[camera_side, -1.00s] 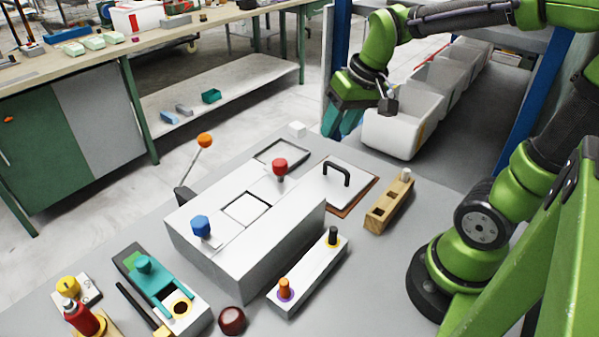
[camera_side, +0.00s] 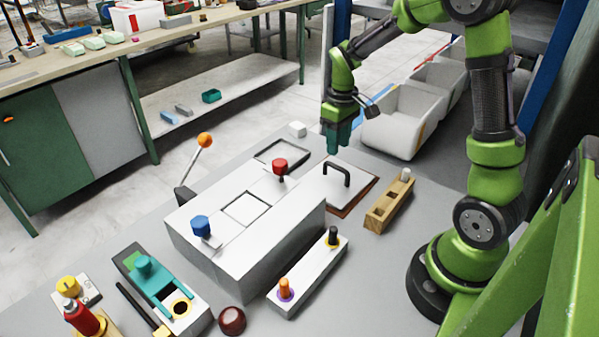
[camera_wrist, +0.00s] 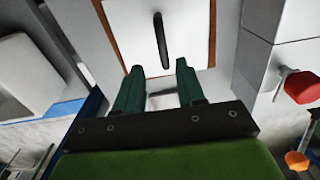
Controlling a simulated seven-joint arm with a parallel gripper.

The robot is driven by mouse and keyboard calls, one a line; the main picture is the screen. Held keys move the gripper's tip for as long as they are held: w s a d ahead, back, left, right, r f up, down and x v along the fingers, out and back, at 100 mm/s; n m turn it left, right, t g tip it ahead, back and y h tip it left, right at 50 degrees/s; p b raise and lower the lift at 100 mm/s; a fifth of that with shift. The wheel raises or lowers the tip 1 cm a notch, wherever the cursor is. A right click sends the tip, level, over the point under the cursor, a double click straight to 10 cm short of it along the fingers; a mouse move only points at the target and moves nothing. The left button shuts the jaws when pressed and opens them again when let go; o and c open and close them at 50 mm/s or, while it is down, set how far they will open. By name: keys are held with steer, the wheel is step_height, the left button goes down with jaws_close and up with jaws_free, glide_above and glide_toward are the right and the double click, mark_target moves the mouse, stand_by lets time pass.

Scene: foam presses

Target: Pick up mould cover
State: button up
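The mould cover (camera_side: 348,186) is a flat white plate with a black arched handle (camera_side: 336,171). It lies on a brown board (camera_side: 361,196) on the right side of the grey table, beside the press block. My gripper (camera_side: 338,140) points down behind the handle, above the table and apart from the cover. In the wrist view the cover (camera_wrist: 140,45) is ahead at the top, its handle (camera_wrist: 161,40) seen as a dark bar. The two green fingers (camera_wrist: 160,80) are spread with a clear gap and nothing between them.
The white press block (camera_side: 250,225) with red (camera_side: 280,166) and blue (camera_side: 201,226) knobs stands left of the cover. A wooden block with holes (camera_side: 389,206) stands right of it. A small white cube (camera_side: 297,129) sits near the table's back edge. White bins (camera_side: 400,120) stand behind.

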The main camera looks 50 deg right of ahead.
mark_target(336, 167)
step_height(336, 167, down, 3)
steer(key=shift+r, duration=0.1)
steer(key=f, duration=0.5)
steer(key=shift+s+a+f, duration=0.1)
steer(key=shift+s+a, duration=0.1)
steer(key=shift+a, duration=0.05)
jaws_close()
